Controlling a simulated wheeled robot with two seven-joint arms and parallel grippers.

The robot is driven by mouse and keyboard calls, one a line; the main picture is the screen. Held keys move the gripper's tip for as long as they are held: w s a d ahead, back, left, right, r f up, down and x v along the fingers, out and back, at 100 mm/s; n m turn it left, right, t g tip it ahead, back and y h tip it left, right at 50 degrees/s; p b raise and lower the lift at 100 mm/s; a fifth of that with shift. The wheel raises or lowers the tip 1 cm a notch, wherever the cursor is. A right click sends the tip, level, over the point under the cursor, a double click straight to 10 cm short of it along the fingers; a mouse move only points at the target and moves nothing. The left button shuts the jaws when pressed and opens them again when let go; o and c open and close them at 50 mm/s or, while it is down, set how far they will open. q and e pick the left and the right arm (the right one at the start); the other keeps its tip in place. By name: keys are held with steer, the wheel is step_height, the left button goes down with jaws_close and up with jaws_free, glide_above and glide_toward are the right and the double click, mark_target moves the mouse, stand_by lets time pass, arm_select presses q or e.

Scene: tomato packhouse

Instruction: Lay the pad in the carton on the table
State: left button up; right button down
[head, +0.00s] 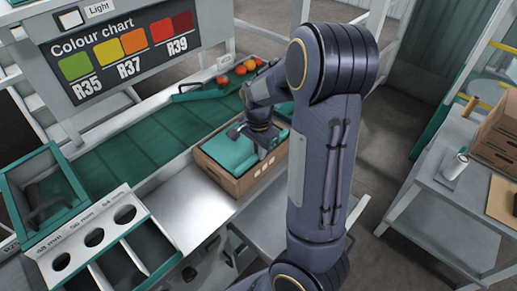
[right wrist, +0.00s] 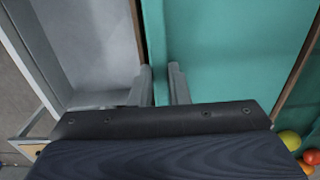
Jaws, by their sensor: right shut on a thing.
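The teal pad (head: 230,153) is within the walls of the open brown carton (head: 225,181), which stands on the metal table (head: 190,194). My right gripper (head: 262,150) reaches down over the carton and is shut on the pad. In the right wrist view, the two fingers (right wrist: 162,80) close on a teal strip at the pad's edge (right wrist: 230,50), beside a carton wall (right wrist: 138,22). I cannot tell if the pad lies flat on the bottom; the arm hides part of the carton. My left gripper is not in view.
Behind the carton runs a green belt (head: 135,155) with several tomatoes (head: 240,70) at its far end. A sizing board with round holes (head: 94,237) and a green crate (head: 15,190) stand at left. A side table (head: 450,210) with stacked cartons (head: 497,140) is at right.

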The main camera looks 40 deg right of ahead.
steer(key=shift+s+a+f, duration=0.1)
steer(key=shift+s+f, duration=0.05)
steer(key=shift+f, duration=0.05)
steer(key=c, duration=1.3)
jaws_free()
steer(key=shift+f, duration=0.1)
steer(key=c, duration=0.3)
steer(key=shift+r+p, duration=0.9)
steer(key=shift+r, duration=0.05)
step_height(320, 180, up, 4)
steer(key=p, duration=0.4)
steer(key=shift+r, duration=0.25)
